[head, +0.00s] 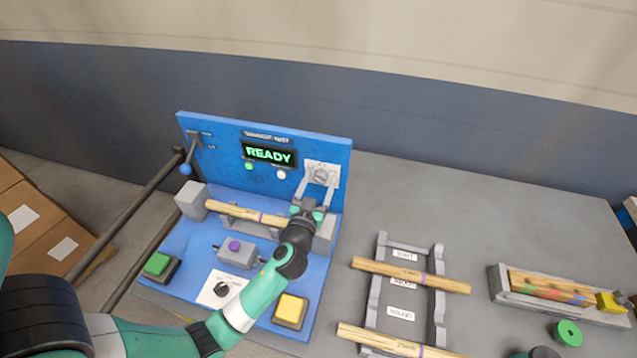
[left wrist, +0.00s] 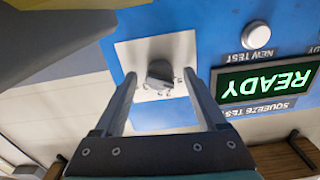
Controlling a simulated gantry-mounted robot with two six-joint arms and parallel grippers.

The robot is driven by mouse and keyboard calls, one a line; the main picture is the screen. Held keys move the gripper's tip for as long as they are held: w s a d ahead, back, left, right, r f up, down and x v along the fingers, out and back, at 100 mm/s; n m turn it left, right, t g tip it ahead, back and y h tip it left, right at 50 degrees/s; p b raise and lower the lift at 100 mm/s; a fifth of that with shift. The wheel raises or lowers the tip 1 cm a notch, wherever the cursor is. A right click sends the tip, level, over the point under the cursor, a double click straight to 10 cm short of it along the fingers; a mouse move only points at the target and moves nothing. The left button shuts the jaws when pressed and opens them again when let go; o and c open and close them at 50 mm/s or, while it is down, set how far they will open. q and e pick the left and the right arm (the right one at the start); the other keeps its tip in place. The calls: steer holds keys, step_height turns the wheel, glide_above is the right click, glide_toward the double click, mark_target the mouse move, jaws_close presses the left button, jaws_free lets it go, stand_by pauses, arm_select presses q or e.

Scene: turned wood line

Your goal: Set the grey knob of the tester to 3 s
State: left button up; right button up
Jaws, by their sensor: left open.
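The blue tester (head: 225,165) stands at the left of the bench, its screen (head: 268,155) reading READY. Its grey knob (head: 321,173) sits on a white plate at the right of the upright panel. In the left wrist view the knob (left wrist: 160,73) shows upside down, with marks around it too small to read. My left gripper (head: 319,183) is open in front of the plate. Its fingertips (left wrist: 160,78) lie on either side of the knob with gaps; whether they reach its depth I cannot tell. My right gripper is not clearly in view.
A wooden rod (head: 250,215) lies across the tester below my left gripper. A grey rack (head: 376,290) with rods stands to the right.

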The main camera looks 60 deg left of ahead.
arm_select(q)
jaws_close()
steer(key=shift+m, duration=0.4)
steer(key=m, duration=0.4)
steer(key=shift+m, duration=0.4)
steer(key=m+p, duration=0.1)
steer(key=m, duration=0.5)
steer(key=shift+r, duration=0.1)
steer(key=m+p, duration=0.2)
steer(key=m, duration=0.4)
steer(key=shift+m, duration=0.4)
steer(key=m+p, duration=0.1)
steer(key=m, duration=0.4)
steer(key=shift+p, duration=0.4)
steer(key=shift+m, duration=0.4)
